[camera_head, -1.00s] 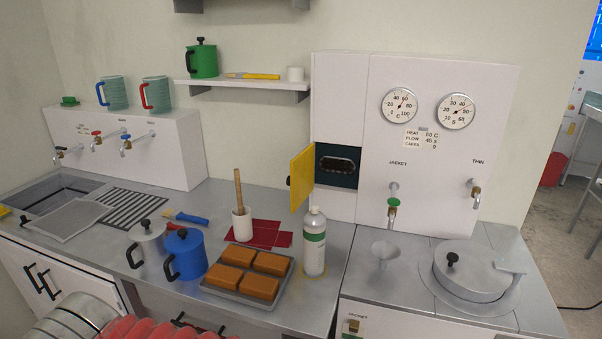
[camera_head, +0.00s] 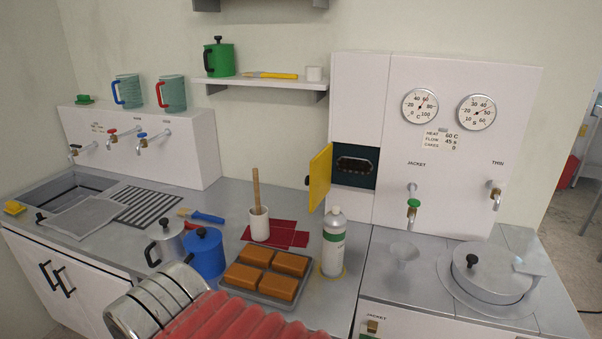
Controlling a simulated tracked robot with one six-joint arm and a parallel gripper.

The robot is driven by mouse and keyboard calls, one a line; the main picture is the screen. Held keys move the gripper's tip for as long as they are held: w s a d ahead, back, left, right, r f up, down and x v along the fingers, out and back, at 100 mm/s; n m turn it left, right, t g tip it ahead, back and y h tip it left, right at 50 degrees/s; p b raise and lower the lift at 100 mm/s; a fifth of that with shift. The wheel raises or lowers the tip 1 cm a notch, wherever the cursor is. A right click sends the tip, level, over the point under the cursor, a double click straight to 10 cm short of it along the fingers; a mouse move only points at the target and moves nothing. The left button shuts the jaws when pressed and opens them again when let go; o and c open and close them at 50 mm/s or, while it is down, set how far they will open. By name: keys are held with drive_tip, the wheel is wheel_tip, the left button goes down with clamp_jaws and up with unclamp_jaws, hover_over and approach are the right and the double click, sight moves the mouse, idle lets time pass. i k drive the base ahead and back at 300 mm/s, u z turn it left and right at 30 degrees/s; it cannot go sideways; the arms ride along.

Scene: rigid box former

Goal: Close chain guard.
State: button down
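The chain guard appears to be the yellow hinged door (camera_head: 320,177) on the white cabinet in the head view. It stands swung open to the left of a dark recess (camera_head: 354,166) that shows a chain-like loop inside. A small black knob (camera_head: 308,181) shows at the door's left edge. My gripper is not in view. Red ribbed and silvery parts at the bottom edge look like my own arm, well below and to the left of the door.
A white bottle (camera_head: 333,243) stands just below the door. A tray (camera_head: 262,298) of orange-brown blocks, a blue pot (camera_head: 205,254) and a mortar with a pestle (camera_head: 259,224) stand on the counter. A shelf (camera_head: 268,83) hangs above. Space in front of the recess is clear.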

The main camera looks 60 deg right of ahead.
sight(319, 178)
drive_tip(key=u, duration=0.05)
drive_tip(key=i, duration=1)
drive_tip(key=z, duration=0.05)
